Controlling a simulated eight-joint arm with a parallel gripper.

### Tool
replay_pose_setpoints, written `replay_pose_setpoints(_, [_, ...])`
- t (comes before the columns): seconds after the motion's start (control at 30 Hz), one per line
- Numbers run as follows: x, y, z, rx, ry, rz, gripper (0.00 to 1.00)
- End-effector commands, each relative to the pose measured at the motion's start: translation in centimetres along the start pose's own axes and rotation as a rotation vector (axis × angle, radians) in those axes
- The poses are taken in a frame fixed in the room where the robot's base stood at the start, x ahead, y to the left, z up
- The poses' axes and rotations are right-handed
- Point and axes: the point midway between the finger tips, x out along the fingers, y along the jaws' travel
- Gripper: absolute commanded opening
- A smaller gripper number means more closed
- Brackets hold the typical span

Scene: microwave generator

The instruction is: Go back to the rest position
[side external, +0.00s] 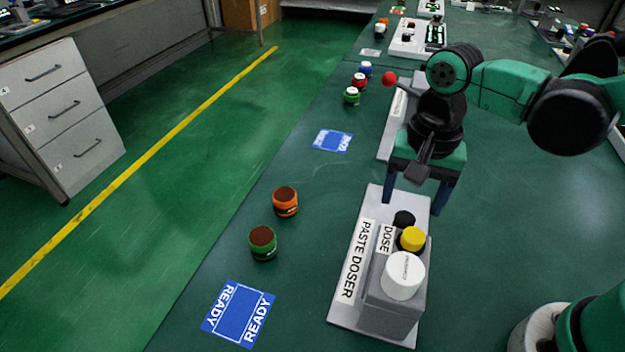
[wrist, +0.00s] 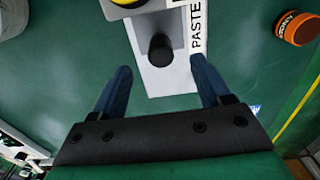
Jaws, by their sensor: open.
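My gripper (side external: 413,203) is open and empty, its two dark blue fingers pointing down over the far end of the paste doser (side external: 345,308). In the wrist view my gripper (wrist: 160,85) has its fingers spread, with the doser's white base and a black knob (wrist: 160,50) showing between them. In the side external view the black knob (side external: 403,219) stands beside a yellow button (side external: 412,239), behind a large white cap (side external: 403,275). I cannot tell how high the fingertips are above the base.
An orange jar (side external: 285,201) and a green jar (side external: 263,242) stand left of the doser, near a blue READY mat (side external: 239,313). A second blue mat (side external: 333,140) lies farther back. A lever with a red ball (side external: 389,79) stands behind my gripper.

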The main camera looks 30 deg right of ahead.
Motion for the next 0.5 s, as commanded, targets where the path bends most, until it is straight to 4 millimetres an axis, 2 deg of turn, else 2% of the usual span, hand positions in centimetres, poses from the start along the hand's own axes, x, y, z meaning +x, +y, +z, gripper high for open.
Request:
replay_pose_setpoints(0.27, [-0.2, 0.2, -0.2, -0.025, 0.011, -0.019, 0.70])
replay_pose_setpoints(0.37, [-0.9, 0.8, -1.1, -0.116, 0.055, -0.081, 0.70])
replay_pose_setpoints(0.5, [-2.4, 2.2, -3.0, -0.336, 0.203, -0.196, 0.70])
